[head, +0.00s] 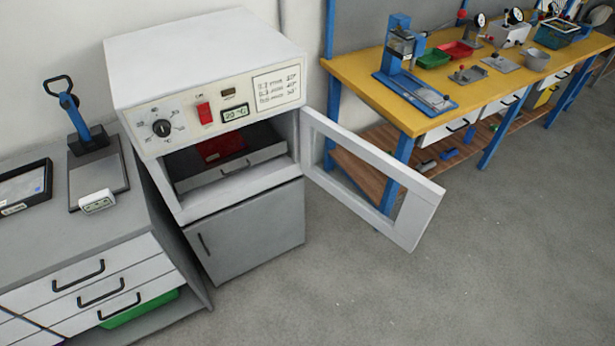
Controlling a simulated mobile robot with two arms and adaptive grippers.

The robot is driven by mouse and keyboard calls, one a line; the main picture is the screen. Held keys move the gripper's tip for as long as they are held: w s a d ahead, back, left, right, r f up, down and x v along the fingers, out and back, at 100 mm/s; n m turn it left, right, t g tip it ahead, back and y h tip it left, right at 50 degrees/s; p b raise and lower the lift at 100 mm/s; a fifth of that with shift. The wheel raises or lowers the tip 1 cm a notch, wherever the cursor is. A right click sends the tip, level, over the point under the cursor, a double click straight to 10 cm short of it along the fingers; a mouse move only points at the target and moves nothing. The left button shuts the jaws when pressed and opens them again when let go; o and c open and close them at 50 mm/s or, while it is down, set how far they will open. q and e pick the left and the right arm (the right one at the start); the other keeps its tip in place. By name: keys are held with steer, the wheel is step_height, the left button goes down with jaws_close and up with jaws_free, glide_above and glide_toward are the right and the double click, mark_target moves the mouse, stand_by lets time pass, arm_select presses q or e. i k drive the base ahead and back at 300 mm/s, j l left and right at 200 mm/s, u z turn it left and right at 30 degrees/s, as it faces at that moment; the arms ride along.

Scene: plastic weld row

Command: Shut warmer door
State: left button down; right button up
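The warmer (205,60) is a white box oven with a dial, a red switch and a small display on its front panel. It stands on a grey cabinet. Its door (425,212), a white frame around a window, is hinged at the right side and stands wide open, swung out to the right over the floor. Inside the open chamber is a grey drawer or tray front (232,166) with a handle, and something red (222,148) behind it. Neither of my grippers is in view.
A grey counter (45,230) with drawers and a blue lever press (75,115) stands at the left. A yellow-topped bench (385,95) with blue legs, holding tools and bins, runs behind the door at the right. The floor (400,300) in front is clear.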

mark_target(423, 197)
steer(key=i+l+u, duration=0.1)
steer(key=l+u, duration=1.6)
